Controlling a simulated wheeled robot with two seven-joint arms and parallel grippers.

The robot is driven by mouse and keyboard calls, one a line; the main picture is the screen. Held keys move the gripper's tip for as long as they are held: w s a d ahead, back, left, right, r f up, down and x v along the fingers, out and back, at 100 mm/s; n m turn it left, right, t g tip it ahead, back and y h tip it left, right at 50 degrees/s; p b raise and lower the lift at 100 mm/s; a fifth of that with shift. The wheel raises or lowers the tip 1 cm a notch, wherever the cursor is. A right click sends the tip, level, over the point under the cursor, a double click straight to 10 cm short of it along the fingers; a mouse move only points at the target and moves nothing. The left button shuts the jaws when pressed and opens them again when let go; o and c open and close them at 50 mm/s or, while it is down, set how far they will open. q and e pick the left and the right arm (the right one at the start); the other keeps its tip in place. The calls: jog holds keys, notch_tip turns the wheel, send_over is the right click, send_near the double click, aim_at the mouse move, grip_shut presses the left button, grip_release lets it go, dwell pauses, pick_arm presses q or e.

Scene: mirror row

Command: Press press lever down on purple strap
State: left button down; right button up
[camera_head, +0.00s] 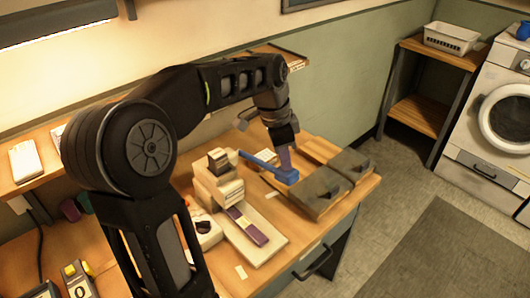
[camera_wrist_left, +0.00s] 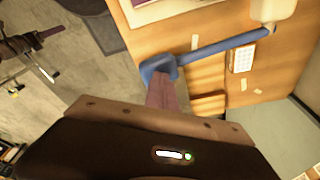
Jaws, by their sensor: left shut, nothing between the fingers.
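The press (camera_head: 217,184) is a cream block-like body on a pale base plate in the middle of the table. Its blue press lever (camera_head: 265,165) sticks out to the right and ends in a wider blue pad. The purple strap (camera_head: 248,226) lies flat on the base plate in front of the press body. My left gripper (camera_head: 285,160) is shut and points down at the lever's end pad. In the left wrist view its fingers (camera_wrist_left: 163,92) overlap the blue pad (camera_wrist_left: 158,68); whether they touch is unclear. A dark, purple-tipped part at upper left may be my right gripper (camera_wrist_left: 48,34).
Grey lidded boxes (camera_head: 318,190) stand right of the lever, close to my left gripper. A number block (camera_head: 80,288) stands at the lower left. A drawer handle (camera_head: 313,262) is on the table's front. A washing machine (camera_head: 500,120) and shelf stand at the right.

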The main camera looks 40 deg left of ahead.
pick_arm(q)
notch_tip(320, 180, up, 8)
jog(key=p, duration=0.5)
jog(key=shift+f, duration=0.15)
dwell(0.4)
